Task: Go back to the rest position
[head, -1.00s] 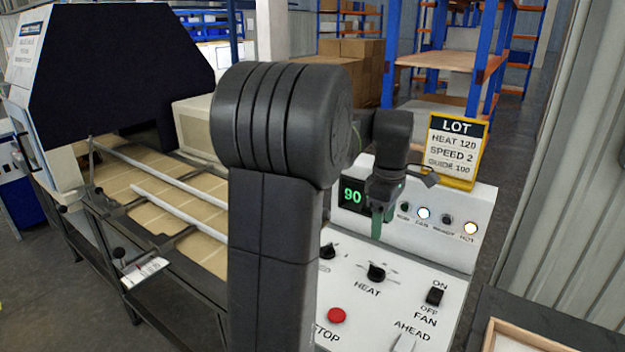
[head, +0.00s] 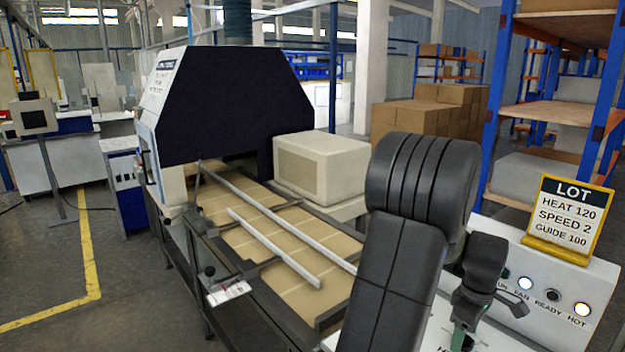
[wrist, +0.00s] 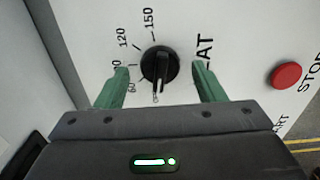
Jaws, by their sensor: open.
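My gripper (head: 464,338) is at the lower right in the head view, low over the white control panel, with its green fingers partly cut off by the frame edge. In the wrist view my gripper (wrist: 160,80) is open, its two green fingers apart on either side of the black heat knob (wrist: 160,66). Nothing is held between the fingers. I cannot tell whether they touch the knob. My arm hides much of the panel in the head view.
A yellow-framed LOT sign (head: 569,218) reads heat 120, speed 2, guide 100. On the panel (head: 602,270), the fan and hot lights glow and ready is dark. A red stop button (wrist: 286,75) lies beside the knob. The conveyor (head: 262,262) runs left of my arm.

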